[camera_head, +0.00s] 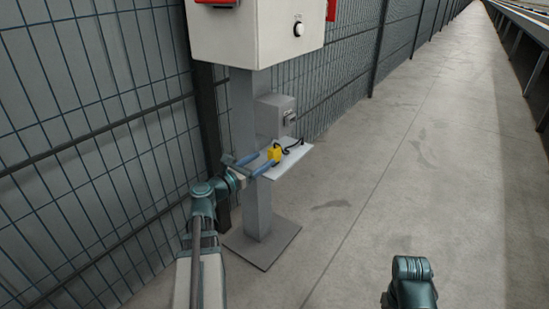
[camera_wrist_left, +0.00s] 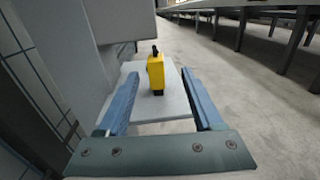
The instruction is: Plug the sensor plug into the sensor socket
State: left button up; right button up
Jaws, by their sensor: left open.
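The yellow sensor plug (camera_head: 275,153) stands on a small light shelf (camera_head: 295,158) on the grey post. A black cable runs from it to the right. In the left wrist view the plug (camera_wrist_left: 156,74) is between and beyond the open blue fingers. My left gripper (camera_head: 262,164) is open and empty, with its fingers at the plug's near side. The grey box (camera_head: 275,115) above the shelf has a dark fitting (camera_head: 290,118) on its face, probably the sensor socket; its opening is too small to make out. Part of my right arm (camera_head: 410,283) shows at the bottom; its gripper is not seen.
A wire mesh fence (camera_head: 90,130) runs close along the left and behind the post. A white control cabinet (camera_head: 255,35) is above on the same post (camera_head: 257,205). The concrete floor to the right is clear.

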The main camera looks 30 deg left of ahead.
aim_at(272, 153)
pick_arm(q)
jog(key=w, duration=0.5)
jog(key=shift+w+d, duration=0.3)
jog(key=shift+d, duration=0.1)
jog(key=shift+w+d, duration=0.1)
jog(key=shift+w, duration=2.55)
grip_shut()
